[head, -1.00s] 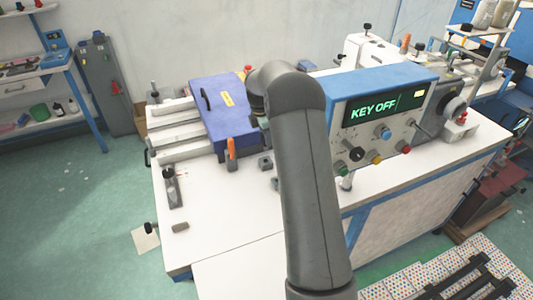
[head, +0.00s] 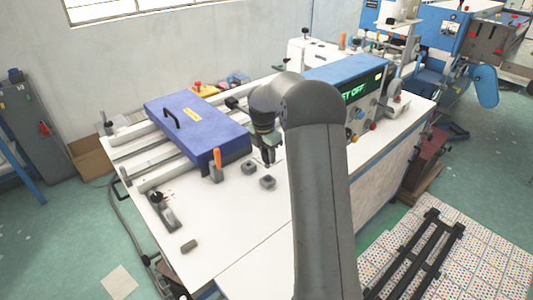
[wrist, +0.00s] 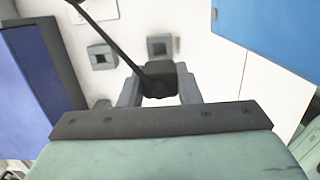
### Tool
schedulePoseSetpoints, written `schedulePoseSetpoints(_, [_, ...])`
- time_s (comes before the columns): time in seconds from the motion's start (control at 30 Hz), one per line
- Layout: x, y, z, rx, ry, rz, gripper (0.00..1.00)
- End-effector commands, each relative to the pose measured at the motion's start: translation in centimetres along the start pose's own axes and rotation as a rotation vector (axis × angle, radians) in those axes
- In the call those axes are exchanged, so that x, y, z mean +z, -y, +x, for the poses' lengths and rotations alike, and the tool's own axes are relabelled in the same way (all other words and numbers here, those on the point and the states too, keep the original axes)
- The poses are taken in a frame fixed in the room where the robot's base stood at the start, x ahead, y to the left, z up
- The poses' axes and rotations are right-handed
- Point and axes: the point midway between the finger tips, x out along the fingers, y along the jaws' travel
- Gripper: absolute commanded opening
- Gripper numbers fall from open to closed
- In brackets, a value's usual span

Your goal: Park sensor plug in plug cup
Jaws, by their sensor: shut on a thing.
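My gripper (head: 267,158) is shut on a black sensor plug (wrist: 160,78), which sits between its fingers in the wrist view. A thin black cable runs from the plug up and left. Two small grey square cups with dark openings stand on the white table: one (head: 248,167) and another (head: 267,182) in the head view, just below and left of my gripper. The wrist view shows them beyond the fingertips, left (wrist: 102,56) and centre (wrist: 160,47). Which one is the plug cup I cannot tell. The plug is apart from both cups in the picture.
A blue cover (head: 195,130) with a black handle lies left of my gripper, with an orange-handled clamp (head: 216,165) at its corner. A blue-topped control box (head: 345,75) stands to the right, partly behind my arm. The white tabletop (head: 225,215) in front is largely clear.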

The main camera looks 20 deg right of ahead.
Motion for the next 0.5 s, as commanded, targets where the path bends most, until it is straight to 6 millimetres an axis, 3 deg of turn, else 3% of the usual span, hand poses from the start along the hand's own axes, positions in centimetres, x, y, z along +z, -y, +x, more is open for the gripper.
schedulePoseSetpoints(0.5, [-0.05,0.01,0.41,-0.001,0.0,-0.001,0.03])
